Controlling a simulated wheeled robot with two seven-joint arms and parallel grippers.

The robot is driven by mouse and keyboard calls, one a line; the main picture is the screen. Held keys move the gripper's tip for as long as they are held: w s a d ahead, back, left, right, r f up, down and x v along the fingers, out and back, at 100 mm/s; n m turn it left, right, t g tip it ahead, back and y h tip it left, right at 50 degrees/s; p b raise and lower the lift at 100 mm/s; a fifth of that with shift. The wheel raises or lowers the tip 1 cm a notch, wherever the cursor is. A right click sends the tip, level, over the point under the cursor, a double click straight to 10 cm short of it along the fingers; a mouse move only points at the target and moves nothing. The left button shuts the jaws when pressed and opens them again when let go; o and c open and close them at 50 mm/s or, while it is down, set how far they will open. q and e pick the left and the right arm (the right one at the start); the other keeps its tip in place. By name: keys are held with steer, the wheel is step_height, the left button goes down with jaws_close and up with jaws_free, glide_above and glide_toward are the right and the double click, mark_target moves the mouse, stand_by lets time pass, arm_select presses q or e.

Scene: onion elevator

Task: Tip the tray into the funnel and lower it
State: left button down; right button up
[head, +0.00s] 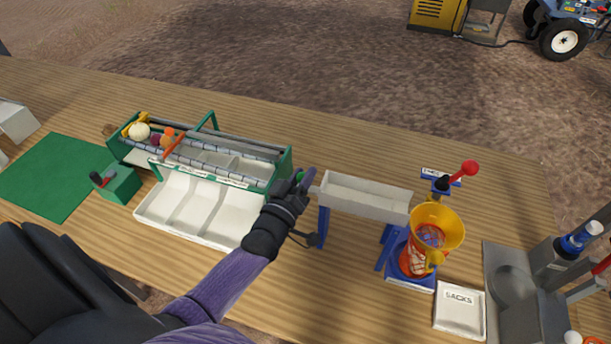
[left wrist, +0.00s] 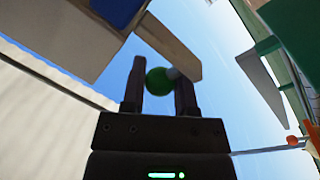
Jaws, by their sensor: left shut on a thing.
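The tray (head: 366,194) is a long off-white trough on blue legs, left of the yellow funnel (head: 440,223). Its right end is by the funnel's rim. It looks empty from here and slightly sloped toward the funnel. My left gripper (head: 303,181) is at the tray's left end, shut on the green knob of its handle. The knob (left wrist: 159,81) shows between the two fingers in the left wrist view, with the tray's underside (left wrist: 150,45) behind. A red net sack (head: 416,259) hangs below the funnel. My right gripper is not in view.
A green-framed roller sorter (head: 205,150) with onions and a white divided bin (head: 200,207) stand left. A green control box (head: 117,184) sits beside them. A red-knobbed lever (head: 469,168) rises behind the funnel. A SACKS tray (head: 459,325) and grey machine (head: 515,290) are right.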

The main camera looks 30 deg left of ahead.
arm_select(q)
steer(key=shift+s+f, duration=0.1)
steer(key=shift+f, duration=0.1)
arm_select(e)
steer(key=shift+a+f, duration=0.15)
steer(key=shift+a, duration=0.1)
arm_select(q)
steer(key=shift+c, duration=1.9)
jaws_free()
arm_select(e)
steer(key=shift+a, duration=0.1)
arm_select(q)
steer(key=s, duration=0.9)
steer(key=shift+s+d+f+p, duration=0.4)
steer(key=shift+d+p, duration=0.05)
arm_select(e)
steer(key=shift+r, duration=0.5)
